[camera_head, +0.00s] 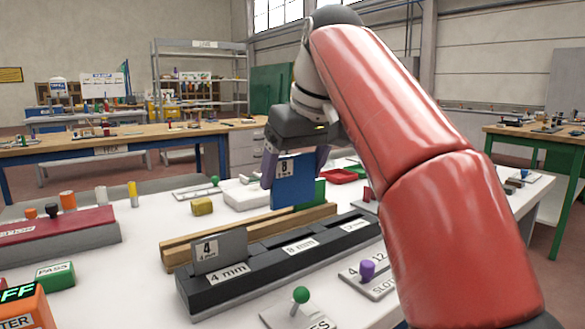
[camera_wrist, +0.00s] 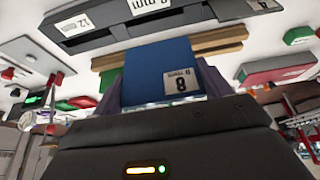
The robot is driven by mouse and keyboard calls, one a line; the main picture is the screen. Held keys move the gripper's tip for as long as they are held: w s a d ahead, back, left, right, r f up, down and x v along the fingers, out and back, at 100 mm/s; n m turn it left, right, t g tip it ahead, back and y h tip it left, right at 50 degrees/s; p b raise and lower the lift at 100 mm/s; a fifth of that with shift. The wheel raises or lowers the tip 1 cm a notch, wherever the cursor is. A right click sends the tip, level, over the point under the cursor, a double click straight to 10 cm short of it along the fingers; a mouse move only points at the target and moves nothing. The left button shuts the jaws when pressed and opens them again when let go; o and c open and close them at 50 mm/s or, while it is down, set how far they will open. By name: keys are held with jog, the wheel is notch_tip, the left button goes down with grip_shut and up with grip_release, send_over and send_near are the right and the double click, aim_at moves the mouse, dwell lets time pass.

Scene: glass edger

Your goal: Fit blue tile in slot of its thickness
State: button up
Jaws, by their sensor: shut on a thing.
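My gripper (camera_head: 296,168) is shut on the blue tile (camera_head: 292,190), which hangs upright between its purple fingers. The tile's white label reads 8. The tile also shows in the wrist view (camera_wrist: 158,68). The dark slot block (camera_head: 255,283) lies below and in front of it on the white table. Its labels read 4 mm and 8 mm (camera_head: 300,246), with another slot at its right end. A grey tile (camera_head: 220,252) labelled 4 stands in the 4 mm slot. The tile is above the block, apart from it in the wrist view.
A wooden rack (camera_head: 185,250) lies behind the block, with a green tile (camera_head: 310,194) near its right part. A green knob (camera_head: 301,295) and a purple knob (camera_head: 367,270) stand in front. A yellow block (camera_head: 202,206) and red tray (camera_head: 343,176) are behind.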

aim_at(289, 238)
jog(key=shift+f+b, duration=3.35)
jog(key=shift+f, duration=1.2)
jog(key=shift+f, duration=0.4)
jog(key=o, duration=1.4)
jog(key=p+v, duration=0.3)
jog(key=v, duration=0.5)
jog(key=shift+f, duration=0.1)
